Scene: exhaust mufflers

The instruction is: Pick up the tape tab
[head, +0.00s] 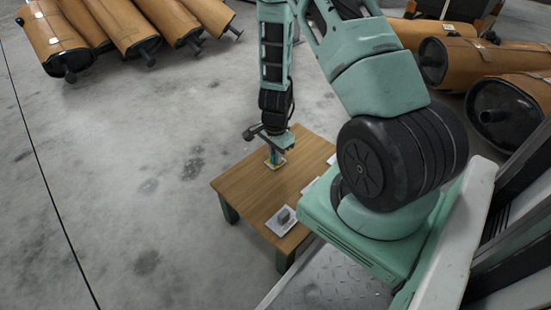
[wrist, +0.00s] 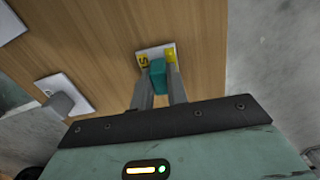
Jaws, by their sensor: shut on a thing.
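The tape tab looks to be the small teal block (wrist: 158,76) between my fingers in the wrist view. My gripper (wrist: 160,84) is shut on it, with one grey finger on each side. Just beyond the block is a white plate (wrist: 145,52) with yellow patches, lying on the wooden table. In the head view my gripper (head: 275,157) points down at the table's far part, over that plate. The block itself is hard to make out there, and whether it touches the plate I cannot tell.
The wooden table (head: 241,185) has another white plate with a grey block (head: 284,216) near its front corner; this grey block also shows in the wrist view (wrist: 62,104). A further white plate (wrist: 8,24) lies at upper left. Brown mufflers (head: 130,22) lie on the floor behind.

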